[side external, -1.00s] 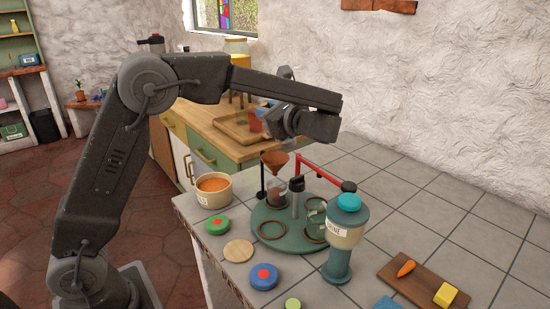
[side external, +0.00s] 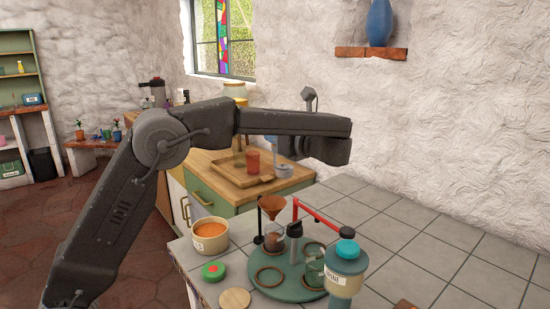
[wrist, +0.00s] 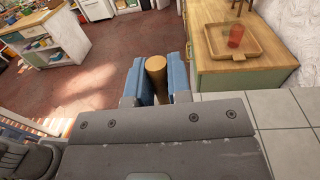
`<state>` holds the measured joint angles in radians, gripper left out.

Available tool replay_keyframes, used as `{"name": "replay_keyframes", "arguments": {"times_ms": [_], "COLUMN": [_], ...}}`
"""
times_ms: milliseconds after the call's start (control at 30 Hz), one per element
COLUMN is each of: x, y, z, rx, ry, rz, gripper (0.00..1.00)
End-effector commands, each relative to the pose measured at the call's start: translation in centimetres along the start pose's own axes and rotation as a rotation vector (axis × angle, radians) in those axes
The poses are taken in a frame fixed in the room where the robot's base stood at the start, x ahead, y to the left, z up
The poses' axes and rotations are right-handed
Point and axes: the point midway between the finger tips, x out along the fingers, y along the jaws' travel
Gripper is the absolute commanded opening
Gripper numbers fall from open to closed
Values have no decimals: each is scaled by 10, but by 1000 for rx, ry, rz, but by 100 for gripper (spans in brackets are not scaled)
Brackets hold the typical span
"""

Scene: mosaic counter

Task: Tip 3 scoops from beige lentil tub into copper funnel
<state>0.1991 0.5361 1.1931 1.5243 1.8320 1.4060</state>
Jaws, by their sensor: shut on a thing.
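My gripper (side external: 285,147) is raised over the back of the counter, above and behind the funnel. In the wrist view its blue fingers (wrist: 158,88) are shut on a wooden handle (wrist: 156,69). A grey cup-like end (side external: 283,171), seemingly the scoop's bowl, hangs below the fingers in the side view; its contents cannot be seen. The beige tub (side external: 211,246), holding orange lentils, stands at the counter's left edge. The copper funnel (side external: 271,206) sits above a glass jar (side external: 274,241) on the green turntable (side external: 288,290).
A teal-lidded canister (side external: 346,276) stands at front right. A wooden tray (side external: 226,176) with a red cup (side external: 252,161) is behind.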

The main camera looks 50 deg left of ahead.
Motion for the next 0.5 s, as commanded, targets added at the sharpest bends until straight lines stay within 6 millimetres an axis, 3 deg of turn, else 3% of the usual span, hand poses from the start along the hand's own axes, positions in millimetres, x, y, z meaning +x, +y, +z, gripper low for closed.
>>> {"name": "replay_keyframes", "arguments": {"times_ms": [267, 500], "x": [46, 94], "y": [30, 74], "z": [12, 14], "rx": [-4, -4], "ry": [-9, -13], "rz": [3, 3], "gripper": [0, 0]}}
